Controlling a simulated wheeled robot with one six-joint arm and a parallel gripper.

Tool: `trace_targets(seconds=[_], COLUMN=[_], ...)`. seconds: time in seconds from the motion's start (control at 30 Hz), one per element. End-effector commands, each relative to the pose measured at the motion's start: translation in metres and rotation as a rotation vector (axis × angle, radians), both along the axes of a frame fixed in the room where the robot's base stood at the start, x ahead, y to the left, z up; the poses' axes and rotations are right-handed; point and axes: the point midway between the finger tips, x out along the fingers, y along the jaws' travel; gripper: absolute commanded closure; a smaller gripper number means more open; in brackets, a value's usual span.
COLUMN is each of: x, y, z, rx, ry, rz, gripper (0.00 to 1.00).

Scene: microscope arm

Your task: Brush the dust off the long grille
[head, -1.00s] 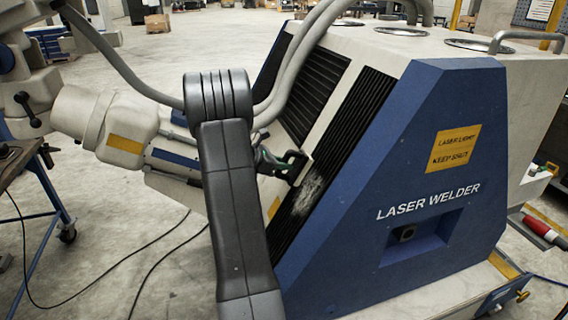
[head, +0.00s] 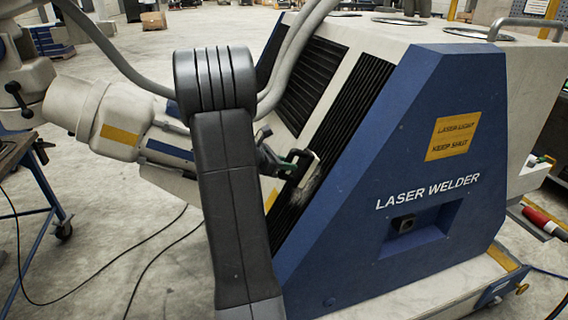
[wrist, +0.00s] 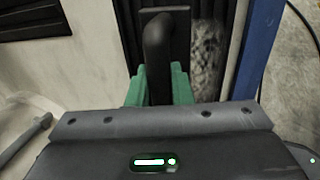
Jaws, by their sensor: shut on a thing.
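The long grille (head: 348,122) is a sloping black slatted strip beside the blue side panel of the laser welder. A pale grey dust patch (head: 302,198) lies on its lower part; the patch (wrist: 207,60) also shows in the wrist view, right of the brush. My gripper (head: 284,166) is shut on a brush, with its green fingers (wrist: 160,86) around the dark handle (wrist: 158,45). The brush's pale bristle edge (head: 311,168) is at the grille, at the upper end of the dust. I cannot tell whether the bristles touch the slats. My dark arm link hides part of the scene.
A second, shorter grille (head: 312,80) lies up and left. Grey hoses (head: 288,68) run over the welder close to my arm. A white jointed unit with a yellow label (head: 120,135) stands left of my arm. A red-ended item (head: 545,222) lies at far right.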

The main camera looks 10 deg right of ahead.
Motion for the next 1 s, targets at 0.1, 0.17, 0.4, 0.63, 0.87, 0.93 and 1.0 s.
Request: trace_targets(seconds=[0.1, 0.17, 0.4, 0.63, 0.87, 0.93, 1.0], x=[-0.003, -0.006, -0.025, -0.035, -0.049, -0.055, -0.061], y=[-0.001, -0.002, -0.005, -0.006, -0.01, -0.012, -0.014], z=[-0.001, -0.001, -0.001, 0.001, -0.001, -0.002, -0.002], rx=[0.0, 0.0, 0.0, 0.0, 0.0, 0.0, 0.0], ry=[0.001, 0.001, 0.001, 0.001, 0.0, 0.0, 0.001], rz=[-0.002, -0.002, -0.002, -0.002, -0.002, -0.002, -0.003], gripper=[0.99, 0.99, 0.99, 0.99, 0.99, 0.99, 0.99])
